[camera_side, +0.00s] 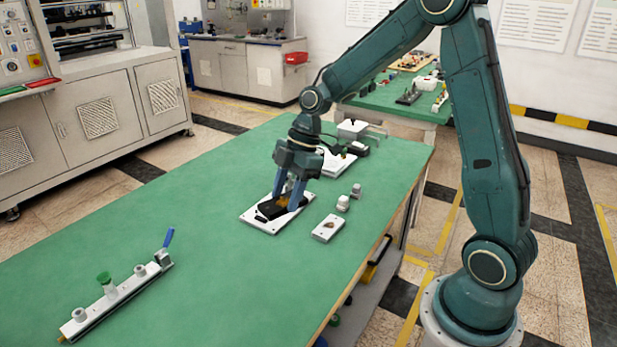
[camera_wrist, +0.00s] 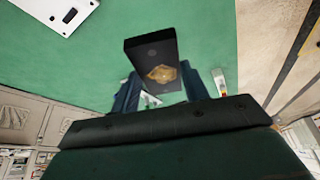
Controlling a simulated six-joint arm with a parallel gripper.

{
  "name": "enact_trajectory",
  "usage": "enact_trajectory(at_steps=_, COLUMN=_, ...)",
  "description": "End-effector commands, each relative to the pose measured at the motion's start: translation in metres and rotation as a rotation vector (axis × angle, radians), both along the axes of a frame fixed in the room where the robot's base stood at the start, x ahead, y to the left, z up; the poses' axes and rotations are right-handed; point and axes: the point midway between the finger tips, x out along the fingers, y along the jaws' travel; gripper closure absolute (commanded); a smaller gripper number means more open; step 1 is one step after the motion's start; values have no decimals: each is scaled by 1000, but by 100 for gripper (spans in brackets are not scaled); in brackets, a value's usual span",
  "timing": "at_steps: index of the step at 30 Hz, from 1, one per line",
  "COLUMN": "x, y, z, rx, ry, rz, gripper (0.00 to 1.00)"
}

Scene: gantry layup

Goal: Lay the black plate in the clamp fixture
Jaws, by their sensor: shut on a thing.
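The black plate (camera_side: 269,209) is at the fingertips of my gripper (camera_side: 287,198), which is shut on it. In the wrist view the plate (camera_wrist: 148,50) shows between the two fingers (camera_wrist: 162,88), with a tan patch on its near part. In the side view it appears over a white base plate (camera_side: 252,219) with small dark parts; I cannot tell whether it touches this. A long pale fixture (camera_side: 118,302) with a green knob and a blue lever, apparently the clamp fixture, lies at the lower left, well away from my gripper.
A small white plate (camera_side: 326,229) with a brown mark lies right of my gripper, near two small cylindrical parts (camera_side: 343,203). White sheets (camera_side: 338,163) and dark items lie behind. The green table (camera_side: 175,220) is clear between the gripper and the long fixture.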

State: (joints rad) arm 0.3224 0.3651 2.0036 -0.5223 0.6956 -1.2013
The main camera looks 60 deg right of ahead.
Motion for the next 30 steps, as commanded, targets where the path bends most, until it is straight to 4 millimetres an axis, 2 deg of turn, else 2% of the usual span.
enact_trajectory(at_steps=15, x=23, y=19, z=-35, rx=-1, ry=0, rz=-636, gripper=83)
enact_trajectory(at_steps=30, x=37, y=23, z=-53, rx=0, ry=0, rz=-1119, gripper=83)
